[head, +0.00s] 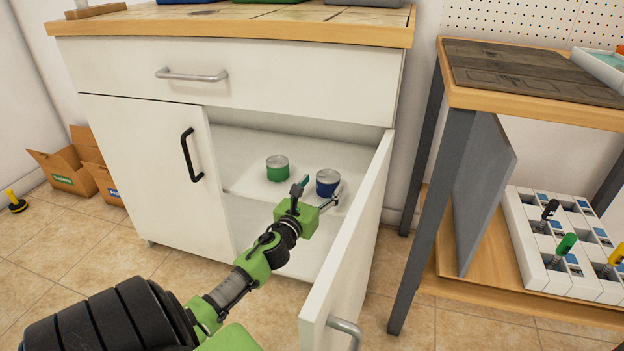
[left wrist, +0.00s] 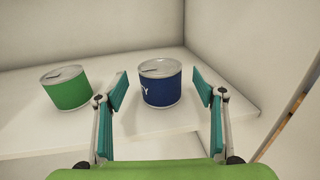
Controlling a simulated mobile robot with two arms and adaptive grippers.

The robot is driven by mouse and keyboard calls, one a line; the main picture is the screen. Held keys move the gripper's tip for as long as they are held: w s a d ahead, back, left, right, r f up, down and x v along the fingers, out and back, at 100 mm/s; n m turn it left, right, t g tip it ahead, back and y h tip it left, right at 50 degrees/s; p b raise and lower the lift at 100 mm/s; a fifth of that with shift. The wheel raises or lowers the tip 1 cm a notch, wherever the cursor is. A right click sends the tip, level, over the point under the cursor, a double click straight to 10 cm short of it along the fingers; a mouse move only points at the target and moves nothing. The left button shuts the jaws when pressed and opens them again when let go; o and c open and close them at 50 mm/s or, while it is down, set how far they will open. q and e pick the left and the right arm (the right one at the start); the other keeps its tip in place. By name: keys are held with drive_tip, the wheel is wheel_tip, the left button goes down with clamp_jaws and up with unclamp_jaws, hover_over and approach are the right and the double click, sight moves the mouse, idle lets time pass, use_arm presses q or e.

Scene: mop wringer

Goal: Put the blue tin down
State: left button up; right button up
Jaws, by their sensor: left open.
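The blue tin (head: 327,182) stands upright on a white shelf (head: 248,184) inside the open cabinet. My left gripper (head: 318,190) reaches into the cabinet in front of it. In the left wrist view the blue tin (left wrist: 161,84) stands between the two teal fingers of my left gripper (left wrist: 163,93), with a gap on each side. The fingers are open and hold nothing. A green tin (head: 278,168) stands upright on the same shelf to the left, and it also shows in the left wrist view (left wrist: 67,88). My right gripper is not in view.
The open cabinet door (head: 350,235) stands close to the right of my left arm. A closed door (head: 150,165) is on the left and a drawer (head: 230,75) above. A workbench (head: 540,105) with a tool holder (head: 565,245) under it stands at the right.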

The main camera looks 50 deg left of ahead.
use_arm(q)
drive_tip(key=p+v, duration=0.1)
drive_tip(key=v, duration=0.5)
drive_tip(key=shift+s, duration=0.1)
idle(0.3)
